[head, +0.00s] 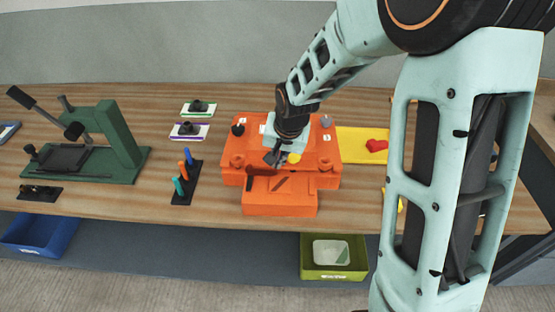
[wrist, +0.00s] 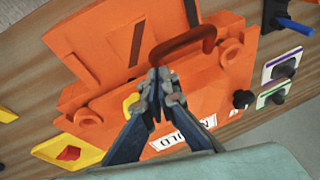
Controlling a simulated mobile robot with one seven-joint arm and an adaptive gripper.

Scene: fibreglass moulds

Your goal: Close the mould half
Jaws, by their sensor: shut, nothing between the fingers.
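The orange mould (head: 325,155) sits at the middle of the wooden bench. One orange half (head: 280,202) lies folded open towards the front edge; it fills the upper left of the wrist view (wrist: 88,45). A dark red arched handle (wrist: 208,40) stands by the joint between the halves; it also shows in the head view (head: 257,171). My gripper (head: 273,158) is over the mould, close to the handle. In the wrist view its fingertips (wrist: 156,80) are together and empty, just below the handle; I cannot tell whether they touch the mould.
A green press (head: 105,145) stands at the left. A black rack (head: 186,184) with coloured tools and two small trays (head: 190,131) lie left of the mould. A yellow tray with a red piece (head: 376,145) lies right. A blue bin (head: 40,234) and an olive bin (head: 312,268) are below.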

